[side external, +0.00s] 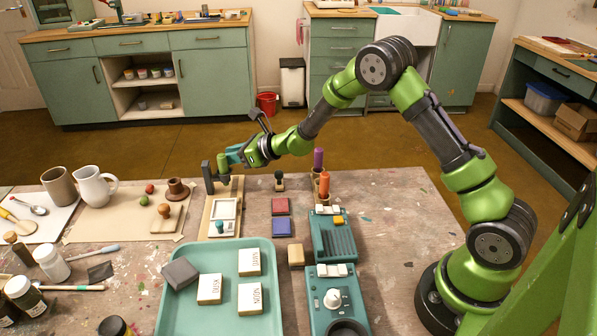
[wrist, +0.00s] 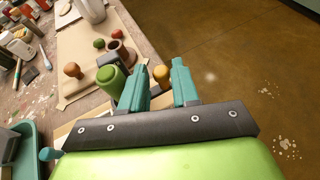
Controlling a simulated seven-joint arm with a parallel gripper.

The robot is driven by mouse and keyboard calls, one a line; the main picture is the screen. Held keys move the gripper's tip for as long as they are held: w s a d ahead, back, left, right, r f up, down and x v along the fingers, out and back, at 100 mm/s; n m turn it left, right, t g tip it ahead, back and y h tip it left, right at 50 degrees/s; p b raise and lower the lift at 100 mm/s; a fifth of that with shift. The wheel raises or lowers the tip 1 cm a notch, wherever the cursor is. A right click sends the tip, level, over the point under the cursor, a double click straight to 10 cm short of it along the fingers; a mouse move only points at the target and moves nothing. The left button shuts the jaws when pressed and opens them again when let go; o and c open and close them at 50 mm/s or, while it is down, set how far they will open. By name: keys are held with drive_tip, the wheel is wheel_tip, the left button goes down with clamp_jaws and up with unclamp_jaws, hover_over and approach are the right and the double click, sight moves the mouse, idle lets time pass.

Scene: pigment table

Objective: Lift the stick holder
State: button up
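A narrow wooden holder (side external: 315,184) stands upright on the table, right of centre in the side view. It carries a purple stick (side external: 318,158) and an orange stick (side external: 324,184), and looks like the stick holder. My gripper (side external: 235,154) is left of it, above the far table edge, beside a green cylinder (side external: 223,161) at a dark post. In the wrist view my teal fingers (wrist: 160,84) are apart with nothing visible held between them. The green cylinder (wrist: 111,82) is outside the left finger. The stick holder is not visible in the wrist view.
A wooden board (side external: 211,229) with a dark upright post (side external: 208,178) stands below my gripper. Teal devices (side external: 333,240) stand in front of the holder. A teal tray (side external: 213,318) is nearer.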

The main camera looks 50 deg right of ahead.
drive_tip(key=shift+c, duration=0.4)
clamp_jaws()
drive_tip(key=shift+r, duration=0.65)
drive_tip(key=shift+o, duration=0.4)
unclamp_jaws()
drive_tip(key=v, duration=1.7)
drive_tip(key=shift+a+r, duration=0.1)
